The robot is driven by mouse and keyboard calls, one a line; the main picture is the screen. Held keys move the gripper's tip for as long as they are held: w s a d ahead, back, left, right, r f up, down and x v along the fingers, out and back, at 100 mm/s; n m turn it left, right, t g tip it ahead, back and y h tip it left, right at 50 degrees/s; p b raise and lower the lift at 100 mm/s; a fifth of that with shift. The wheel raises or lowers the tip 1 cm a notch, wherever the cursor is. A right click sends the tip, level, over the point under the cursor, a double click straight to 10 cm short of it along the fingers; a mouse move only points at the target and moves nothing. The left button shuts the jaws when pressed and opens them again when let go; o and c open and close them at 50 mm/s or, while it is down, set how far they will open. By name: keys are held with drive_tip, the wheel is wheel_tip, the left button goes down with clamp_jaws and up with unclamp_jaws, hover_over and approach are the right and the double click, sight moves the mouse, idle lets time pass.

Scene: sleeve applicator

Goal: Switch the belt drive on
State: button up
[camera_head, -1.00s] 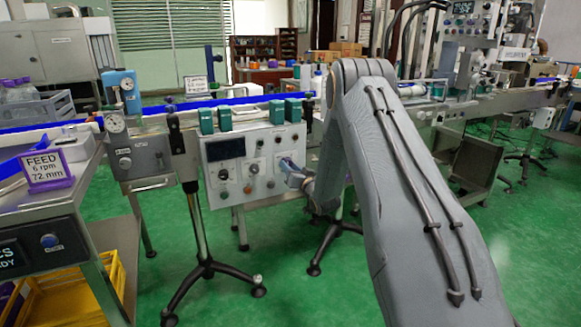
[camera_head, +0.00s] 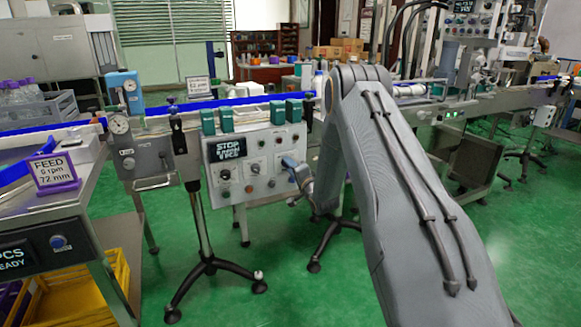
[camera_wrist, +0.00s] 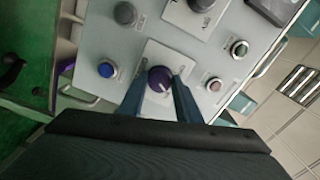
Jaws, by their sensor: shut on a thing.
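The control panel (camera_head: 258,168) is a light grey box on the conveyor stand, with a display (camera_head: 227,148) at its upper left. The display is lit; its top line reads STOP, and the smaller lines are unclear. My gripper (camera_head: 291,164) is at the panel's right part in the head view. In the wrist view, my gripper (camera_wrist: 161,82) has its two blue fingers closed on either side of a purple rotary knob (camera_wrist: 160,77). The knob has a white pointer mark and sits on a pale square plate (camera_wrist: 167,50).
The conveyor (camera_head: 240,101) runs above the panel. The green floor (camera_head: 290,285) below is largely open.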

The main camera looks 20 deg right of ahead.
drive_tip(key=shift+m, duration=1.1)
drive_tip(key=o, duration=1.1)
drive_tip(key=shift+c, duration=0.2)
drive_tip(key=shift+s, duration=0.1)
drive_tip(key=s, duration=0.7)
drive_tip(key=shift+s+d+p, duration=0.3)
drive_tip(key=shift+p, duration=0.15)
